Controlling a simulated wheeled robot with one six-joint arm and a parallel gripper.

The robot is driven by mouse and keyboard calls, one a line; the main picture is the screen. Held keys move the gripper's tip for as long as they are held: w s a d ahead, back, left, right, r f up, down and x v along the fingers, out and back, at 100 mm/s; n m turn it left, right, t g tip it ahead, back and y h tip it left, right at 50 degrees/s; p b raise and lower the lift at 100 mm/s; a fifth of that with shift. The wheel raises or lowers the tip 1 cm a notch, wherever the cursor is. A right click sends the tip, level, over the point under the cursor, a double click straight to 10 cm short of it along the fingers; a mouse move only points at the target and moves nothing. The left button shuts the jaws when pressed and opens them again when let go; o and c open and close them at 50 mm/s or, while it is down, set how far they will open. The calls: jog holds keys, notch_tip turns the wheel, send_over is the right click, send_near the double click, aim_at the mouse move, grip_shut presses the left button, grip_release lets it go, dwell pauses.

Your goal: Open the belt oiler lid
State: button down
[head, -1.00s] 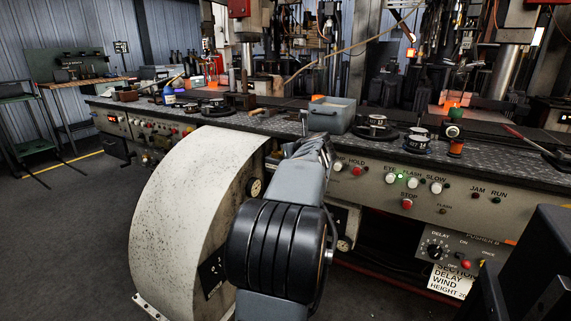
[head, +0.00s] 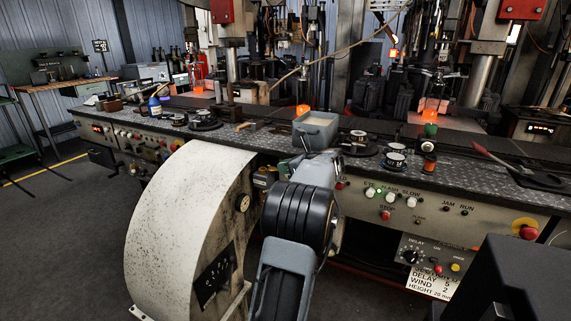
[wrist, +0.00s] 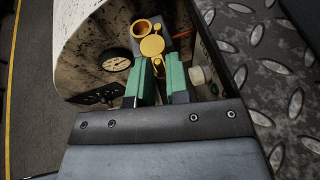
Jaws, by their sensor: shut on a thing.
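The brass belt oiler shows in the wrist view beside the big pale drum housing. Its round cup (wrist: 143,27) has an open, ring-like mouth. A flat brass disc, the lid (wrist: 152,45), sits just below the cup in the picture, largely clear of its mouth. A brass tab (wrist: 160,66) runs from the disc side down between the green fingers. My gripper (wrist: 160,72) is shut on this tab. In the head view the oiler (head: 263,177) is small, at the right of the drum, and my arm hides the gripper.
The drum housing (head: 185,215) with its gauge (wrist: 116,60) stands close beside the oiler. A pale knob (wrist: 197,75) is right of the fingers. Open floor (head: 70,230) lies left.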

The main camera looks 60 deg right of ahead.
dwell(0.3)
jog(key=c, duration=1.2)
grip_release()
jog(key=shift+w, duration=0.1)
jog(key=shift+c, duration=0.2)
jog(key=p+v, duration=0.3)
jog(key=v, duration=1)
jog(key=shift+s, duration=0.4)
jog(key=shift+r, duration=0.15)
